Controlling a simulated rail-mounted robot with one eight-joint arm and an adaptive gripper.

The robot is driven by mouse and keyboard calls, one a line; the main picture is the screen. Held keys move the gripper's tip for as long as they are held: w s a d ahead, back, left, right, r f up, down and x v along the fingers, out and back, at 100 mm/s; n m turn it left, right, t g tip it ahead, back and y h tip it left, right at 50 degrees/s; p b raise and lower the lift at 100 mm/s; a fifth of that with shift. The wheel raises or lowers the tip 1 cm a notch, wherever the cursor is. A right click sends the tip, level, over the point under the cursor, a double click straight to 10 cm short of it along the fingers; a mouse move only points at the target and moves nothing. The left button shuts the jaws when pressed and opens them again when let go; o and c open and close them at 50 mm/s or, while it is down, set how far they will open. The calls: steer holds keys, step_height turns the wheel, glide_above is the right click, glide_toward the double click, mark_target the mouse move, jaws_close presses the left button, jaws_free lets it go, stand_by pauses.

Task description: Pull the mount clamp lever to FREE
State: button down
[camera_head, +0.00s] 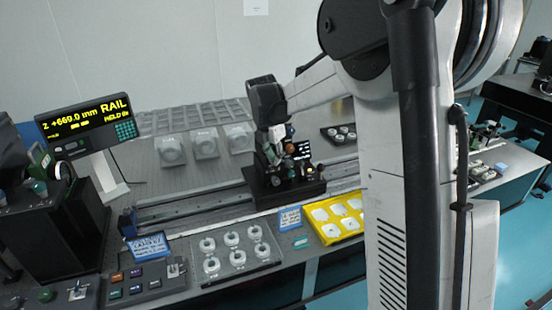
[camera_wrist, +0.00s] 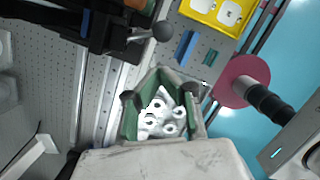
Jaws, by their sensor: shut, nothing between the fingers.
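The mount clamp lever (camera_wrist: 143,36) shows in the wrist view as a short metal rod ending in a black ball knob (camera_wrist: 162,31). It sticks out to the right from the dark mount (camera_wrist: 108,22) at the top left. My gripper (camera_wrist: 166,74) is shut and empty, with its green fingers meeting below the knob in the picture and apart from it. In the head view the mount (camera_head: 285,187) stands on the rail, with my gripper (camera_head: 270,153) close in front of or above it; the lever cannot be made out there.
A yellow tray (camera_head: 341,237) and a tray of white rings (camera_head: 234,270) lie along the table's front edge. The rail (camera_head: 190,208) runs left of the mount. A red disc (camera_wrist: 229,82) shows right in the wrist view.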

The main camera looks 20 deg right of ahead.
steer(key=s+v, duration=0.1)
steer(key=v, duration=1)
steer(key=shift+a, duration=0.45)
steer(key=shift+s, duration=0.15)
steer(key=s+a+r+m+t+b, duration=0.1)
steer(key=s+a+m+t, duration=0.25)
steer(key=s+m, duration=1)
steer(key=s+a+f+m, duration=0.1)
steer(key=s+f+m, duration=0.1)
steer(key=s, duration=0.3)
steer(key=s+a+f+m+t+y, duration=0.1)
steer(key=s+f+m, duration=0.2)
steer(key=s+m, duration=0.2)
steer(key=s+a+f+m+t+y+b, duration=0.1)
steer(key=s+a+f+m, duration=0.1)
steer(key=s, duration=0.5)
steer(key=shift+f+m, duration=0.35)
steer(key=shift+m, duration=0.3)
